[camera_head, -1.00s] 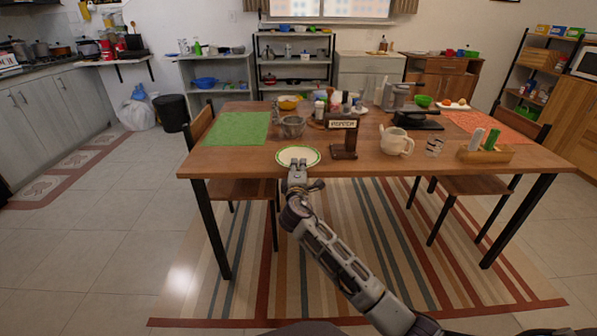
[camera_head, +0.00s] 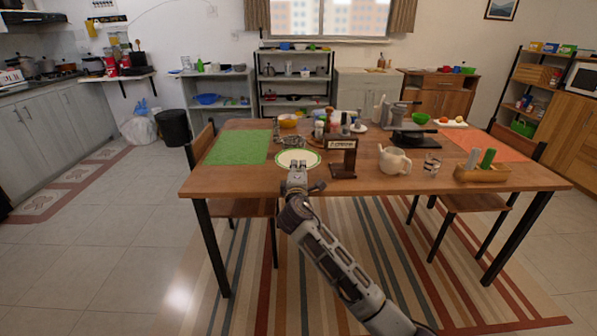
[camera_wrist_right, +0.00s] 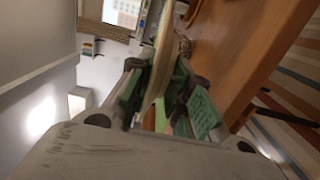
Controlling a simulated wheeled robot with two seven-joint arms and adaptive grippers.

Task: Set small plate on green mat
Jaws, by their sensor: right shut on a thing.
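The small plate (camera_head: 298,158), pale with a green rim, is at the front edge of the wooden table. My right gripper (camera_head: 297,172) is shut on its near edge. In the right wrist view the plate (camera_wrist_right: 160,62) shows edge-on between the fingers of the right gripper (camera_wrist_right: 158,92). The head view suggests that it is raised a little, but I cannot tell by how much. The green mat (camera_head: 238,148) lies flat on the table's left end, to the left of the plate, with nothing on it. My left gripper is not in view.
A metal bowl (camera_head: 290,141) stands just behind the plate. A small sign stand (camera_head: 342,160) is right of it, then a white teapot (camera_head: 394,160). Chairs stand at both table ends.

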